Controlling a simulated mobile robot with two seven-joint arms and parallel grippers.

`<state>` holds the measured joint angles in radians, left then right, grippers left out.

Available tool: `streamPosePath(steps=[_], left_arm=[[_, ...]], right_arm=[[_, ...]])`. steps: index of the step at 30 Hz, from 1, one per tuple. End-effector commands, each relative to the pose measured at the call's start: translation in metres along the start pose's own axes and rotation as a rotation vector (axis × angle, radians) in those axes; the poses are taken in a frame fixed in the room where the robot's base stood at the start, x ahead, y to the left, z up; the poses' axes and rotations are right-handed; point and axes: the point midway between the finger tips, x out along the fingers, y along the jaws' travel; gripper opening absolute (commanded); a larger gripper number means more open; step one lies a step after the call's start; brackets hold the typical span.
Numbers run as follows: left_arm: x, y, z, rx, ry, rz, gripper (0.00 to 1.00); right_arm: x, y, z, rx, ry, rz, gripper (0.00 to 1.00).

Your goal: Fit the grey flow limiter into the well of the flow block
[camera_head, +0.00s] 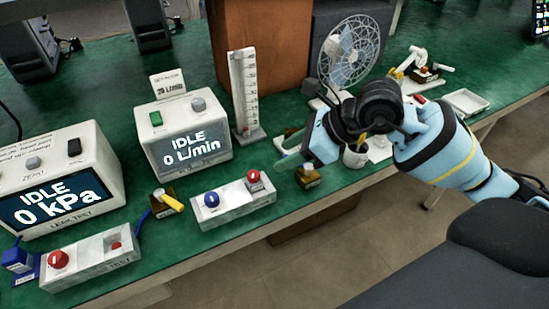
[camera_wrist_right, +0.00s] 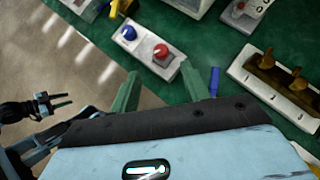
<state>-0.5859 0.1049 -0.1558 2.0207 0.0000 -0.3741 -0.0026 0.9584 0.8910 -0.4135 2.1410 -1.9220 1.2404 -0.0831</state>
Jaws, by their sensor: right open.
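A white-grey block (camera_head: 233,202) with a blue knob and a red knob stands in front of the flow meter; it may be the flow block. It also shows in the right wrist view (camera_wrist_right: 147,47), ahead of my fingers. I cannot make out its well or a grey flow limiter. My right gripper (camera_wrist_right: 170,86) is open, with two green fingers wide apart and nothing between them. In the head view it hangs over the table, right of the block. A dark gripper, seemingly my left (camera_wrist_right: 60,104), shows at the wrist view's left edge; its jaw state is unclear.
The flow meter (camera_head: 190,137) reads IDLE 0 L/min. The leak tester (camera_head: 63,180) stands left, with a red-knobbed block (camera_head: 92,262) before it. A valve with a yellow handle (camera_head: 167,202) lies between. A rack with brass pieces (camera_wrist_right: 280,84) shows right in the wrist view.

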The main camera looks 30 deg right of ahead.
Motion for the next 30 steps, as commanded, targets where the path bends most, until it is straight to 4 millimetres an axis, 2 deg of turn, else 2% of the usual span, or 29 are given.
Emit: streamPosePath(steps=[6, 20, 23, 26, 27, 30], left_arm=[[0.000, 0.000, 0.001, 0.000, -0.001, 0.000, 0.36], [0.000, 0.000, 0.001, 0.000, -0.001, 0.000, 0.36], [0.000, 0.000, 0.001, 0.000, -0.001, 0.000, 0.36], [0.001, 0.000, 0.001, 0.000, -0.001, 0.000, 0.36], [0.001, 0.000, 0.001, 0.000, -0.001, 0.000, 0.36], [0.001, 0.000, 0.000, 0.000, -0.001, 0.000, 0.36]], right_arm=[[-0.011, 0.001, 0.000, -0.001, 0.000, 0.000, 0.47], [-0.008, 0.005, -0.001, 0.012, -0.009, 0.021, 0.47], [0.006, 0.027, -0.004, 0.077, -0.056, 0.120, 0.47], [0.026, 0.065, -0.007, 0.228, -0.151, 0.296, 0.47], [0.032, 0.081, -0.007, 0.314, -0.200, 0.376, 0.47], [0.042, 0.114, -0.006, 0.574, -0.335, 0.563, 0.47]])
